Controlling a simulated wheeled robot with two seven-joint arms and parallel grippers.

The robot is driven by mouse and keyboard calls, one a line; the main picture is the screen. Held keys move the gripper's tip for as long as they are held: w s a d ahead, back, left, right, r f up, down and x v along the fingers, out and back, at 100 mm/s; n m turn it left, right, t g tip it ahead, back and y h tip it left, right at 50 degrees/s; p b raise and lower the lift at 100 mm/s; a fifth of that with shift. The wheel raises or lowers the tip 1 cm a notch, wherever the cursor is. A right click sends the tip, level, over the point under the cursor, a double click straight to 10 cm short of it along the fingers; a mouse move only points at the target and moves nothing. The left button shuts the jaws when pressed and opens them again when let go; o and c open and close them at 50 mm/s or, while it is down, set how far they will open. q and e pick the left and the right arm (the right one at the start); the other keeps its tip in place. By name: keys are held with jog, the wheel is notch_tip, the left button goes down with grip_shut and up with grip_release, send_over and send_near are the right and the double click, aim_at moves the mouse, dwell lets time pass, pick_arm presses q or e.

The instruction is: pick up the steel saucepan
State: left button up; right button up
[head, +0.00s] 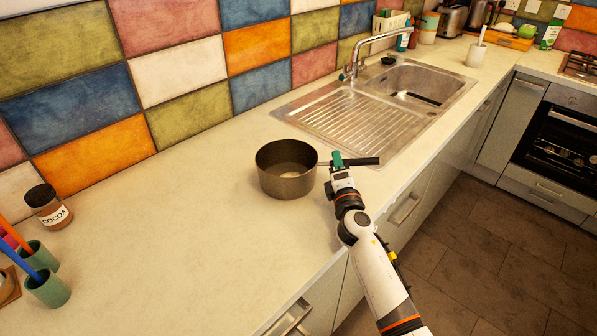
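The steel saucepan (275,180) stands upright on the pale worktop, left of the sink. It is a round, dull grey-brown pan, and its inside looks empty. Its dark handle (366,161) points right, towards the worktop's front edge. My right gripper (338,161) is at the handle, with its green fingertips across the handle's middle part. The fingertips hide a short piece of the handle, and I cannot see whether they are closed on it. My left gripper is not in view.
A steel sink with drainer (350,118) and a tap (352,68) lie behind and right of the pan. A cocoa jar (47,205) and green cups (48,290) stand far left. The worktop (170,230) left of the pan is clear. The tiled wall (185,60) bounds the back.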

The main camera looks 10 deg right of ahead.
grip_shut()
jog(key=shift+r, duration=0.1)
jog(key=shift+r, duration=0.1)
